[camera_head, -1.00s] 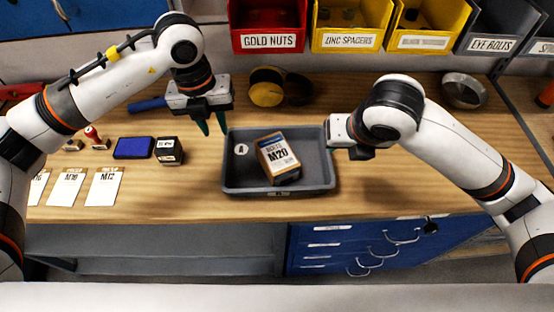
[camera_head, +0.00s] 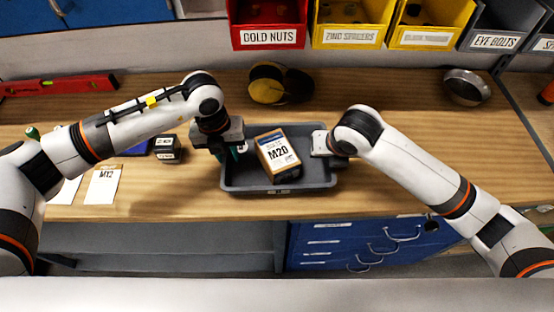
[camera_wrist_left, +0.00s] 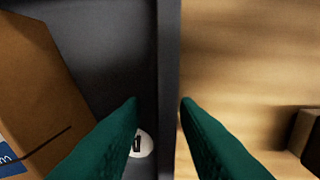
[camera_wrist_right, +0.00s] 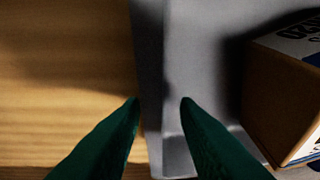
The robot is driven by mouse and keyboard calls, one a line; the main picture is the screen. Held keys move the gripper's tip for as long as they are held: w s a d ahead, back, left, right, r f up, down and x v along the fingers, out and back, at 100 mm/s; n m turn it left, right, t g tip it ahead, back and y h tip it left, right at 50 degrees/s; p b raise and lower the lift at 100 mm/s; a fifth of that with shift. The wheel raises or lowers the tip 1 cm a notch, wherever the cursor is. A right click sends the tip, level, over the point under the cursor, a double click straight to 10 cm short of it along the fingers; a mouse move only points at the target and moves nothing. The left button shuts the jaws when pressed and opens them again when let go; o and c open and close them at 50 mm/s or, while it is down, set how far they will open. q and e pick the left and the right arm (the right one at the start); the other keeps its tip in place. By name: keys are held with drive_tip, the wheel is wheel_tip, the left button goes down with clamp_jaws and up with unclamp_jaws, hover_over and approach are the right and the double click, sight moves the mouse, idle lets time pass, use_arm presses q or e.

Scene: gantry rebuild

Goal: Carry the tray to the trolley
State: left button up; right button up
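The grey tray (camera_head: 300,186) lies on the wooden bench with a cardboard box labelled M20 (camera_head: 278,153) inside. My left gripper (camera_head: 232,154) is at the tray's left wall. In the left wrist view its green fingers (camera_wrist_left: 159,100) are open, one on each side of the tray wall (camera_wrist_left: 168,60). My right gripper (camera_head: 320,147) is at the tray's right wall, its fingertips hidden in the head view. In the right wrist view its fingers (camera_wrist_right: 160,100) are open, with the tray wall (camera_wrist_right: 150,60) between them. I cannot make out a trolley.
Small dark boxes (camera_head: 168,149) and a label card (camera_head: 103,186) lie left of the tray. Bins (camera_head: 268,37) line the back. Blue drawers (camera_head: 340,245) are below the bench front.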

use_arm(q)
clamp_jaws()
use_arm(e)
clamp_jaws()
use_arm(q)
drive_tip(key=shift+r, duration=0.15)
use_arm(e)
drive_tip(key=shift+w+r, duration=0.1)
drive_tip(key=shift+r, duration=0.1)
